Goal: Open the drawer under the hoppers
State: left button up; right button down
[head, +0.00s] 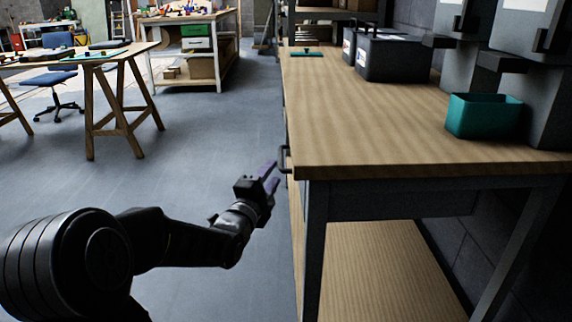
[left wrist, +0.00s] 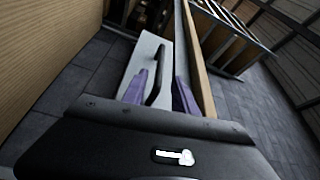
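The drawer's dark bar handle (head: 285,160) sticks out from the left side of the wooden workbench (head: 370,110) in the head view. The drawer front is nearly edge-on there and looks flush with the bench. In the left wrist view, the pale grey drawer front (left wrist: 146,50) carries the black handle (left wrist: 157,78). My left gripper (head: 274,172) is open, its purple fingers close to the handle. In the left wrist view, the handle shows between the fingers of the left gripper (left wrist: 160,78); contact cannot be told. Grey hoppers (head: 466,62) stand on the bench at right. My right gripper is out of view.
A teal bin (head: 485,116) stands below a hopper. Dark boxes (head: 393,58) and a small teal item (head: 306,53) lie farther back on the bench. Open grey floor (head: 190,135) lies left of the bench. A trestle table (head: 105,58) and blue chair (head: 50,80) stand beyond.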

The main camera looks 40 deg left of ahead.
aim_at(282, 158)
pick_arm(q)
jog(key=shift+w, duration=0.1)
jog(key=b+x, duration=0.1)
jog(key=x, duration=0.6)
jog(key=shift+w+a, duration=0.15)
jog(key=shift+w, duration=0.1)
grip_shut()
dwell(1.2)
